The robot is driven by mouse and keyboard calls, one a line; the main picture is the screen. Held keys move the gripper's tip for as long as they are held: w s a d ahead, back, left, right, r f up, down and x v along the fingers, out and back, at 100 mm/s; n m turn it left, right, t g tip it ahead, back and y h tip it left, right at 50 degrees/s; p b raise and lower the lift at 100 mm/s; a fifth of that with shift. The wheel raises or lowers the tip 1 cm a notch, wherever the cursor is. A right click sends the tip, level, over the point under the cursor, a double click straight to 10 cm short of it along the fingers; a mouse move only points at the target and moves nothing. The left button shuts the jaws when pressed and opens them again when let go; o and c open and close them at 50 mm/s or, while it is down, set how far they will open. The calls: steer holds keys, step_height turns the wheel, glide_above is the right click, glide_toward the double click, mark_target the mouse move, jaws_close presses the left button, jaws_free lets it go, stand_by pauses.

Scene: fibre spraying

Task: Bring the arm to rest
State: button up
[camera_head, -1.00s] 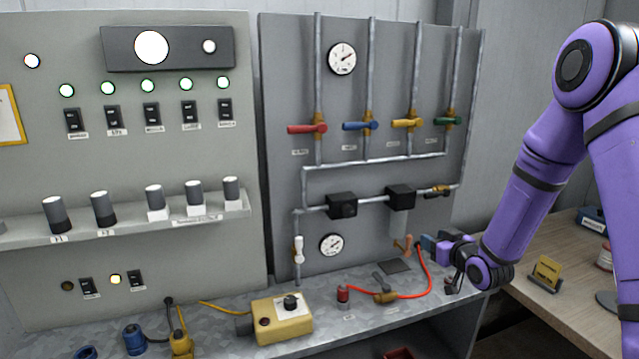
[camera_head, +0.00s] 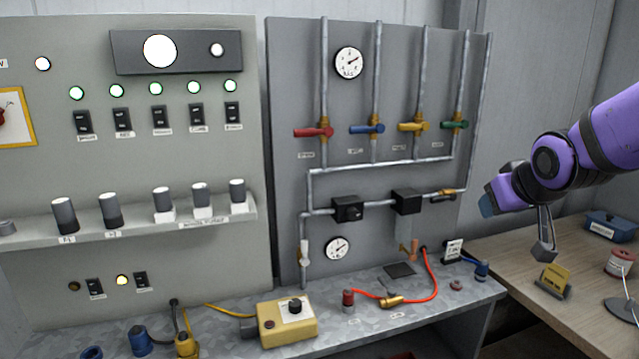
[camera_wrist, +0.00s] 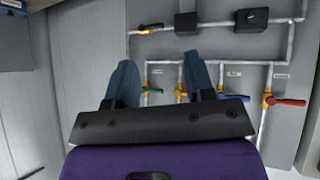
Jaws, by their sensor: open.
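My purple arm comes in from the right in the head view. My gripper (camera_head: 487,205) is up in the air in front of the right edge of the pipe panel (camera_head: 285,120), above the gap between the metal bench and the wooden table. In the wrist view my gripper (camera_wrist: 160,85) shows two blue fingers spread apart with nothing between them. Behind them are pipes and the yellow (camera_wrist: 181,93), green (camera_wrist: 146,91) and red (camera_wrist: 288,102) valve handles, seen upside down and apart from the fingers.
The metal bench (camera_head: 450,310) holds a yellow box (camera_head: 287,322), a red hose (camera_head: 431,275) and a brass nozzle (camera_head: 391,301). The wooden table (camera_head: 510,250) carries a yellow card holder (camera_head: 553,280), a blue box (camera_head: 611,226) and a spool (camera_head: 621,262). Air around the gripper is clear.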

steer(key=s+a+r+g, duration=0.1)
steer(key=s+g, duration=0.1)
steer(key=s, duration=0.9)
steer(key=s+a+r+m+g, duration=0.1)
steer(key=s+r+g, duration=0.1)
steer(key=s, duration=0.8)
steer(key=shift+s+r+y, duration=0.3)
steer(key=shift+s+y, duration=0.1)
